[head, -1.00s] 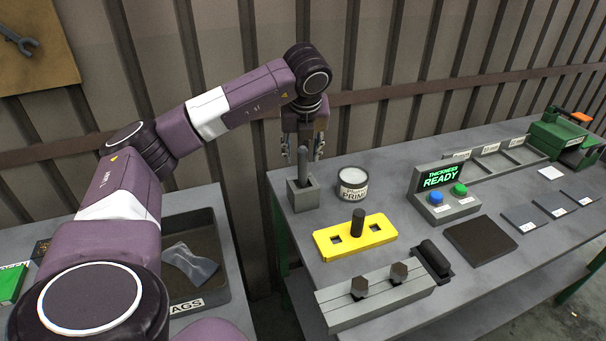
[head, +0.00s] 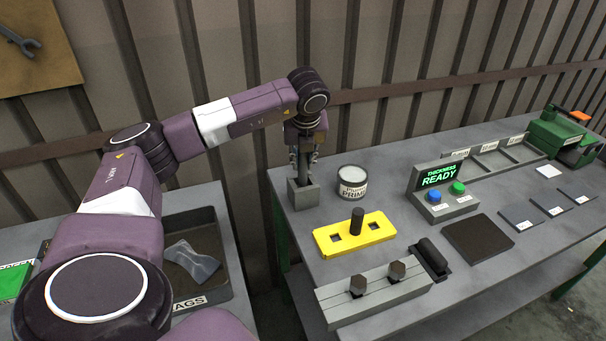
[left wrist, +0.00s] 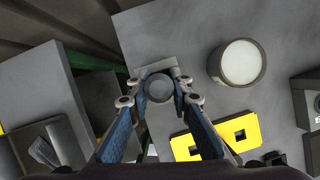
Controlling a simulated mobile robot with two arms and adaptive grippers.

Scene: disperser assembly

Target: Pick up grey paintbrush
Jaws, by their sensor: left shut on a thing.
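The grey paintbrush (head: 304,169) stands upright in a grey square holder (head: 304,195) at the left end of the workbench. My left gripper (head: 304,160) points down over the holder and is shut on the brush's upper part. In the left wrist view the round end of the paintbrush (left wrist: 159,88) shows between the two fingertips (left wrist: 159,95), with the holder (left wrist: 155,68) around and below it. The brush's lower end is hidden inside the holder. My right gripper is not in view.
A primer can (head: 352,183) stands just right of the holder. A yellow plate (head: 378,238) with a dark peg, a grey block (head: 375,300) with knobs and a button panel (head: 443,207) are nearer or farther right. A tray (head: 228,270) stands left, across a gap.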

